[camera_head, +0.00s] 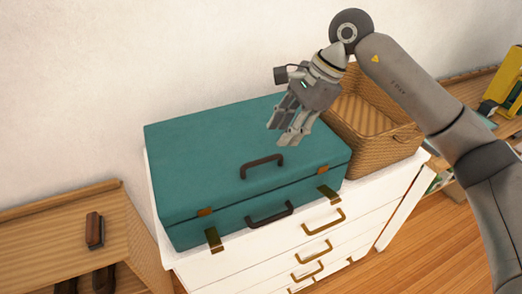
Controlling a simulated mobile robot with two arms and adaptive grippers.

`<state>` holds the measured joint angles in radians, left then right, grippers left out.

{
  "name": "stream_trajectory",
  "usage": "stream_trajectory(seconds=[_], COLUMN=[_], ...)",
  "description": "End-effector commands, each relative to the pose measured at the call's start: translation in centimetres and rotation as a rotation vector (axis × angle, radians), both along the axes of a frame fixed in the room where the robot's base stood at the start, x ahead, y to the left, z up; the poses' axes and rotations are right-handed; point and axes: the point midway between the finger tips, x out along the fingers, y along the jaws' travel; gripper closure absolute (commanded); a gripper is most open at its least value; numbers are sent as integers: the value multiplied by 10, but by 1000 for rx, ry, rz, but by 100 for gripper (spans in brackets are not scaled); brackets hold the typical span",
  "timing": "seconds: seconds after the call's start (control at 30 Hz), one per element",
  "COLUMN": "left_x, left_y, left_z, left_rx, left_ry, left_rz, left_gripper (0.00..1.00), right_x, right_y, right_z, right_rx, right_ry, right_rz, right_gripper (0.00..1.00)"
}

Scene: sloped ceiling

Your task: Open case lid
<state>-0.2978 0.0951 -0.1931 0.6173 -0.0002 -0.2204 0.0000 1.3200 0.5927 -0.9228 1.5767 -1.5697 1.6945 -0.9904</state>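A teal case (215,150) lies flat on a white chest of drawers, its lid down. A dark handle (262,166) stands on top of the lid near the front, and a second dark handle (270,215) is on the front side. My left gripper is not in view.
A wicker basket (375,150) stands close to the case's right side on the white chest of drawers (240,268). A wooden shelf unit (50,235) with a brush-like brown object (95,231) is at left. A wall is behind the case.

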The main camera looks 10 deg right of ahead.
Motion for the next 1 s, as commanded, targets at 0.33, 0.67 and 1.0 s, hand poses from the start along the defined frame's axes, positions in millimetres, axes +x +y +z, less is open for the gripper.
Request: stream_trajectory(seconds=[0.33,0.67,1.0], left_x=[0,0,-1], left_y=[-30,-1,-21], left_z=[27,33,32], left_rx=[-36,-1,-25], left_ry=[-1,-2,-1], left_rz=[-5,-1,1], left_gripper=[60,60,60], right_x=[2,4,4], right_y=[30,38,38], right_z=[-55,-77,-77], right_rx=[4,4,4], right_ry=[4,0,0], right_rz=[4,3,3], right_gripper=[66,66,86])
